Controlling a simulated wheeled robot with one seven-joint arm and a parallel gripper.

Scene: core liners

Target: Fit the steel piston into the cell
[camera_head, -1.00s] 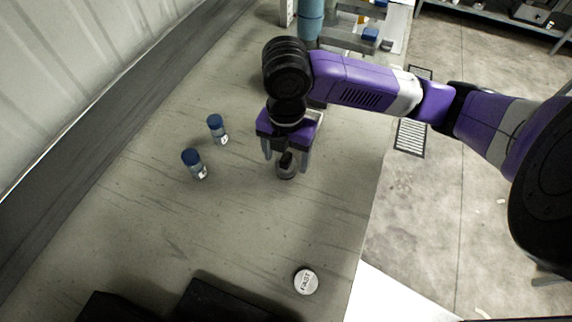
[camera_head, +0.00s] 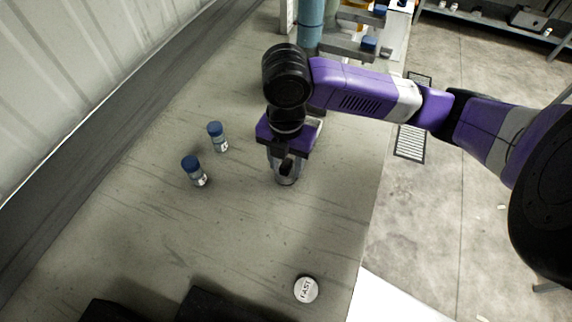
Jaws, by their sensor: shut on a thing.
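A small grey cylindrical piece, which looks like the steel piston (camera_head: 286,181), stands on the bench below my wrist. My gripper (camera_head: 287,167) points down and is shut on its upper part. The fingers hide most of this piece, and its lower end shows at or close to the bench top. I cannot clearly pick out the cell in this view.
Two blue-capped vials (camera_head: 194,171) (camera_head: 217,136) stand left of my gripper. A round white disc with lettering (camera_head: 306,289) lies near the front. A blue cylinder (camera_head: 310,25) and a grey rack (camera_head: 350,47) stand at the back. The bench (camera_head: 230,235) between is clear.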

